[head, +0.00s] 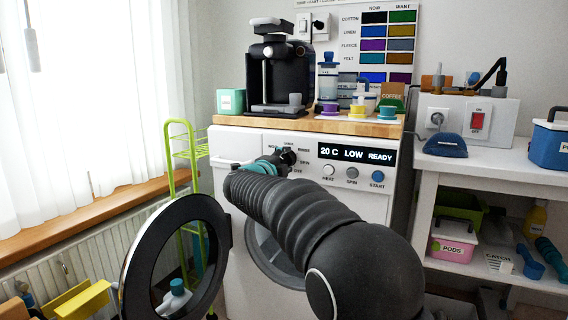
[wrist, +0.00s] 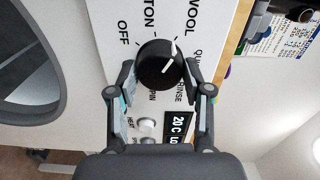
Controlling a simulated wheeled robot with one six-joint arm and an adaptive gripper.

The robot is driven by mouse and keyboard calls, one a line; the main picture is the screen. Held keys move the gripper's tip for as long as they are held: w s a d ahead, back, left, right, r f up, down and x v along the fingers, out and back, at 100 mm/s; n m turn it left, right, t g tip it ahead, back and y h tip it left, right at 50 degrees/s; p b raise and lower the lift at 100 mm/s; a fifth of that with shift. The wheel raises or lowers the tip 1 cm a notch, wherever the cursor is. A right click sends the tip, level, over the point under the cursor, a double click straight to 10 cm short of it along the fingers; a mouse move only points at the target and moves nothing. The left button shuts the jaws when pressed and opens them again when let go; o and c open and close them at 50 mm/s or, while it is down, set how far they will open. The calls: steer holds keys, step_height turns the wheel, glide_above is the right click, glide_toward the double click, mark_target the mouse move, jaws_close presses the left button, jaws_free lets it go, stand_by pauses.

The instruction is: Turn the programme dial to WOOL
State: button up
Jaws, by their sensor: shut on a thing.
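The programme dial (wrist: 158,66) is a round black knob with a white pointer line, on the washer's white front panel (head: 235,146). In the wrist view, turned on its side, OFF, a word ending in TON, WOOL, QUICK, RINSE and SPIN ring it. The pointer leans up and right, toward the WOOL and QUICK side; its exact setting is hard to tell. My gripper (wrist: 160,80) is shut on the dial, one finger on each side. In the head view my arm mostly hides the dial and my gripper (head: 274,165). The display (head: 356,155) reads 20 C LOW READY.
Heat (head: 328,170), spin (head: 352,173) and start (head: 377,177) buttons sit right of the dial. The round washer door (head: 137,250) hangs open at lower left. A coffee machine (head: 280,70) stands on the wooden top above. A green rack (head: 184,150) stands left.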

stand_by(0.3)
steer(key=o, duration=1.1)
steer(key=shift+o, duration=0.2)
steer(key=shift+s, duration=0.15)
steer(key=v, duration=1.1)
steer(key=shift+s+a, duration=0.2)
steer(key=shift+s, duration=0.15)
